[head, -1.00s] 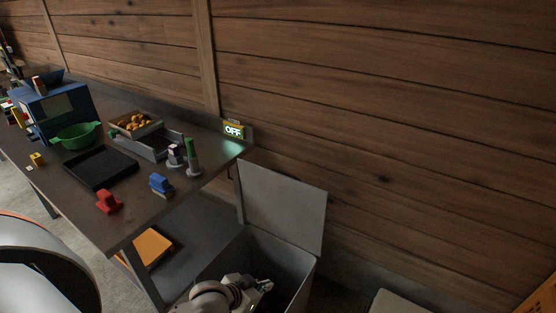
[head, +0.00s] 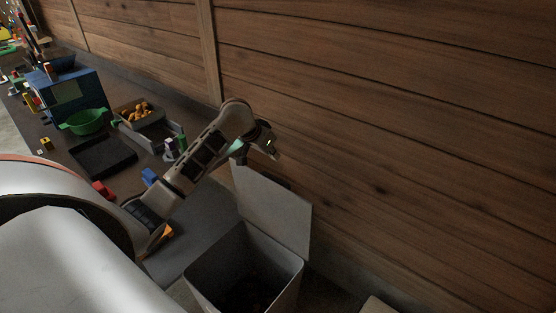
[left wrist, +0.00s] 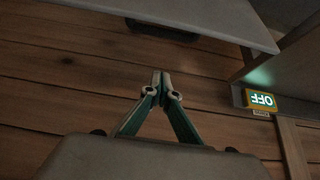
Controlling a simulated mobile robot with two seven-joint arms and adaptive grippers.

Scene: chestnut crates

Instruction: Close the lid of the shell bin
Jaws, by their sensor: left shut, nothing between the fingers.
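The shell bin (head: 243,268) is a grey, open-topped box on the floor at the right end of the table. Its pale lid (head: 273,212) stands open, upright at the wall side. My left gripper (head: 271,149) is above the lid's top edge, near the wall, shut and empty. In the left wrist view its fingertips (left wrist: 160,78) meet in front of the plank wall. A grey panel at the top of that view looks like the lid (left wrist: 215,22), apart from the fingers. My right gripper is not in view.
The table (head: 62,130) holds a blue box (head: 70,105), a green bowl (head: 84,122), a black tray (head: 103,156) and a crate of chestnuts (head: 141,113). My left arm crosses above the table's right end.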

